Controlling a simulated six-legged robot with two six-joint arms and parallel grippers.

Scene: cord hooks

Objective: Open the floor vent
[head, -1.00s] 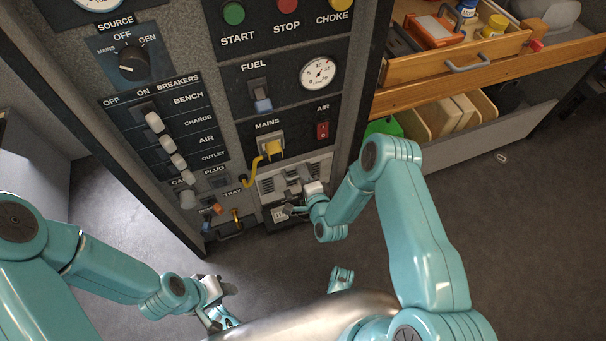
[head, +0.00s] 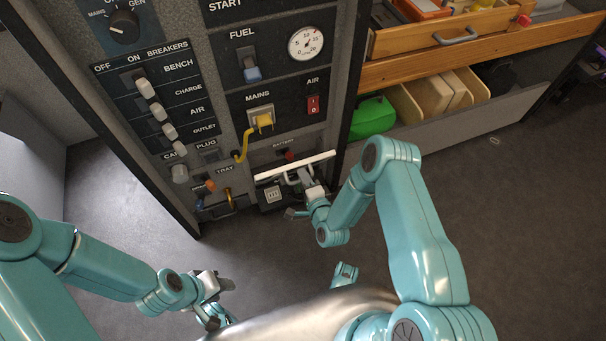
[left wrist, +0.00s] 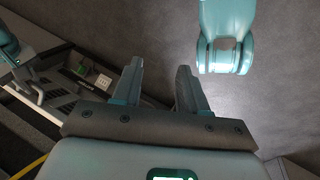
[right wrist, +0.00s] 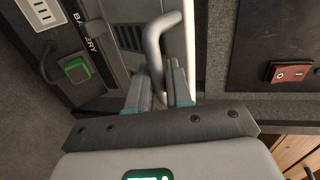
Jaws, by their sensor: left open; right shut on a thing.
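The vent cover is a pale panel (head: 295,166) low on the cabinet, under the MAINS socket. It is swung outward and shows nearly edge-on, with a dark compartment behind it. Its edge (right wrist: 190,40) also shows in the right wrist view. My right gripper (head: 304,180) is shut on the vent's grey bar handle (right wrist: 156,45). Both fingers (right wrist: 160,85) close on the bar in the right wrist view. My left gripper (head: 218,296) is low over the floor, away from the vent. Its fingers (left wrist: 158,78) are apart and empty.
A yellow cord (head: 245,142) runs from the MAINS plug. Inside the opening are a BATTERY label and a green-lit part (right wrist: 76,70). A red AIR switch (head: 313,104) sits above right. Wooden drawers (head: 450,65) stand at right. The floor (head: 490,220) is clear.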

